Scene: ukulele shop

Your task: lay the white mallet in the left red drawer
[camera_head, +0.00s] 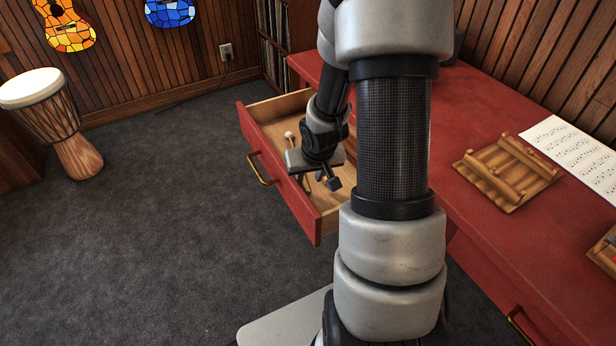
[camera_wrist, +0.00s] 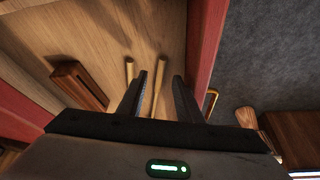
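The left red drawer (camera_head: 277,190) is pulled open from the red counter. A mallet with a round white head (camera_head: 289,135) lies in it, its thin handle running toward the drawer front. My gripper (camera_head: 328,181) is over the drawer, fingers pointing down. In the wrist view my gripper (camera_wrist: 165,82) has its two fingers apart. A pale stick (camera_wrist: 158,85) shows in the gap, nearer the left finger and not clasped by both. A second pale stick (camera_wrist: 129,72) lies left of the fingers. Neither stick's head shows there, so I cannot tell which is the white mallet's.
A dark wooden block (camera_wrist: 79,86) is in the drawer, left of the sticks. On the counter (camera_head: 478,98) are a wooden rack (camera_head: 507,172) and sheet music (camera_head: 577,156). A second drawer's handle (camera_head: 520,326) shows at lower right. A drum (camera_head: 52,118) stands left; the floor is clear.

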